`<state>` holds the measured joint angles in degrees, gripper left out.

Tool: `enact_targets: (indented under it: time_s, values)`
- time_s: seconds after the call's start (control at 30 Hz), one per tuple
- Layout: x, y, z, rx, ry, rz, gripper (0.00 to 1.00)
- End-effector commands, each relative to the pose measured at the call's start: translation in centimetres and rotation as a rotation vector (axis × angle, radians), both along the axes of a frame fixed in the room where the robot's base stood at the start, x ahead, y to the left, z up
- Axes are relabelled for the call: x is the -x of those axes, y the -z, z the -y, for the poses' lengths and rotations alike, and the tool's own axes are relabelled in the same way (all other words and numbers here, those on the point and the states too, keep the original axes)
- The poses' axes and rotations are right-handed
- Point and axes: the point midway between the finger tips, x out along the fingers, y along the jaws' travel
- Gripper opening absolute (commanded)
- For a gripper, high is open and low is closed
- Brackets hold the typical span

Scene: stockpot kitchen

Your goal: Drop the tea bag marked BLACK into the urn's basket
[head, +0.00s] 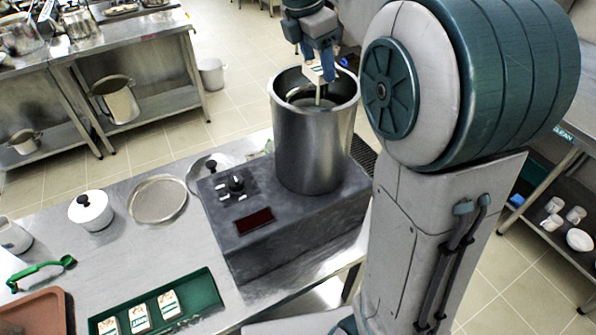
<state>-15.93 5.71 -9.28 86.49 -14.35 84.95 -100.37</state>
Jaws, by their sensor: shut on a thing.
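The urn (313,150) is a tall steel cylinder, open at the top, standing on a dark base with a knob and a small dark red panel. Inside its mouth a round metal basket (298,98) partly shows, with a pale upright post near its middle. My gripper (320,66) is above the urn's mouth, pointing down, its blue fingers shut on a pale tea bag (316,74). The bag is over the opening, near the far side of the mouth. Its marking is too small to read, and I cannot tell if it touches the post.
A green tray (207,295) at the front holds three other tea bags. On the steel counter are a round mesh strainer (158,199), a white lidded pot (91,211), a green-handled tool (40,272) and a brown tray (35,315). My arm stands right of the urn.

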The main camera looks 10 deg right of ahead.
Motion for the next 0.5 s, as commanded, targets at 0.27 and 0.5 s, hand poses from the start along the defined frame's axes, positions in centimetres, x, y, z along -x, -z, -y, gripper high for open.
enact_targets:
  time_s: [0.27,0.5]
  values:
    - [0.0,1.03,-0.01,0.0,0.0,0.0,0.34]
    - [0.0,0.97,-0.01,0.0,0.0,0.0,0.78]
